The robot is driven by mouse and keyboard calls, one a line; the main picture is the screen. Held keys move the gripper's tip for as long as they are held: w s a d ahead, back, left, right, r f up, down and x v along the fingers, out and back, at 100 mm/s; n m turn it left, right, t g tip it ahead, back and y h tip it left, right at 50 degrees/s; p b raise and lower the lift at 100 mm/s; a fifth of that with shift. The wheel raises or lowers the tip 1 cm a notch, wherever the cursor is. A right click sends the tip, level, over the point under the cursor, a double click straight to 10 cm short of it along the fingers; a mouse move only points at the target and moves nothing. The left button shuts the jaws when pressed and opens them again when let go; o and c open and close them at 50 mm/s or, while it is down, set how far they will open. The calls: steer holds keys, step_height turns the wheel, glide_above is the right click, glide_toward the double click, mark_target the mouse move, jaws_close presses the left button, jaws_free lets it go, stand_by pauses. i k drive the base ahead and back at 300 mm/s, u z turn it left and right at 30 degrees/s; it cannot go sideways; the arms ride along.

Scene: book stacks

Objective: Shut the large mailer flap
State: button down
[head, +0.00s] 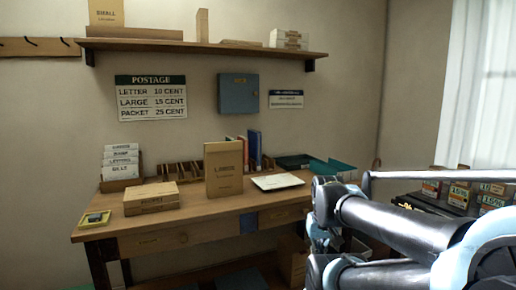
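I cannot make out my gripper in this view.
Flat brown boxes (151,199) lie stacked on the desk (205,213), left of the mailer. A white flat item (277,182) lies to its right, with upright books (255,148) behind. A yellow-green item (95,218) sits at the left corner. A shelf (200,46) hangs above.

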mark_target(217, 147)
steer(key=z, duration=0.7)
steer(key=k, duration=1.95)
steer(key=u, duration=0.8)
steer(key=i, duration=1)
steer(key=u, duration=0.05)
